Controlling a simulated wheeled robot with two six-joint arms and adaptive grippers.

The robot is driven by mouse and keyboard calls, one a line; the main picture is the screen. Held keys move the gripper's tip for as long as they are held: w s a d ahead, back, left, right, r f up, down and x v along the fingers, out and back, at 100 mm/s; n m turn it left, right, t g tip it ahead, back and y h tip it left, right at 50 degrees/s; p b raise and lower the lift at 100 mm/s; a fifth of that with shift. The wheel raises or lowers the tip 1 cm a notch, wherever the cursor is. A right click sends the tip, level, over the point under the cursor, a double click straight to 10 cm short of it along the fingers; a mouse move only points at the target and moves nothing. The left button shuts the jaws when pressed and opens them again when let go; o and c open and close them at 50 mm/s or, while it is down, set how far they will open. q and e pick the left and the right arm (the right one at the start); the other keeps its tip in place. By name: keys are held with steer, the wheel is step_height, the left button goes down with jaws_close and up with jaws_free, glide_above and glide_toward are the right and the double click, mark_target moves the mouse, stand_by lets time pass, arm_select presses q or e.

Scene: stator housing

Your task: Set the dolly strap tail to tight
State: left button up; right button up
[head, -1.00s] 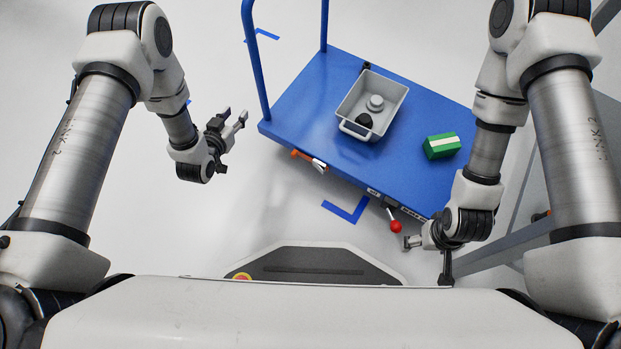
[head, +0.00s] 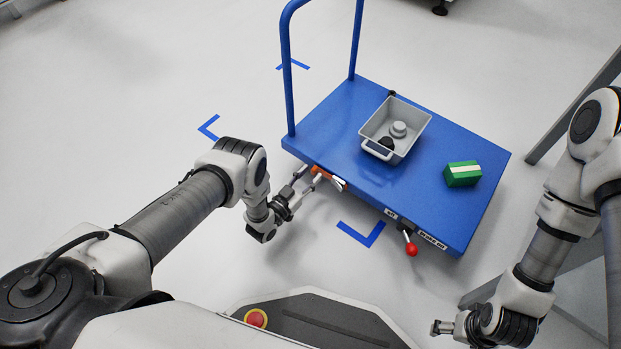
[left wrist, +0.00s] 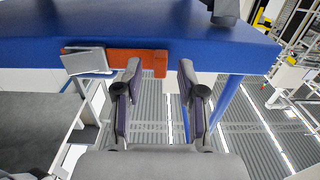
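The blue dolly (head: 345,115) stands in front of me with its tall handle at the left. On its near edge is an orange strap (head: 320,172) with a silver-grey flat piece (head: 339,184) at its right end. In the left wrist view the orange strap (left wrist: 148,60) lies along the blue edge, and the grey piece (left wrist: 86,62) sits tilted at its left end. My left gripper (head: 305,178) is open and empty, its fingertips close to the strap's orange end. Whether they touch is unclear. My right gripper (head: 440,328) is low at the right, away from the dolly; its fingers are unclear.
A grey bin (head: 417,117) with a round grey part and a dark piece stands on the dolly. A green box with a white stripe (head: 462,174) lies to its right. A red-knobbed lever (head: 411,249) sticks out from the near edge. Floor left of the dolly is clear.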

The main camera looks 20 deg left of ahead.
mark_target(303, 158)
arm_select(q)
steer(key=shift+w+d, duration=0.1)
steer(key=shift+w, duration=0.25)
jaws_close()
steer(key=shift+w+a+b, duration=0.2)
steer(key=shift+w+a, duration=0.1)
steer(key=shift+a, duration=0.55)
steer(key=shift+w+a+b, duration=0.15)
steer(key=shift+w+a, duration=0.2)
steer(key=shift+a, duration=0.45)
steer(key=shift+w+a+b, duration=0.2)
steer(key=shift+w+a, duration=0.1)
steer(key=shift+a, duration=0.55)
steer(key=shift+r, duration=0.1)
steer(key=shift+a, duration=0.1)
jaws_free()
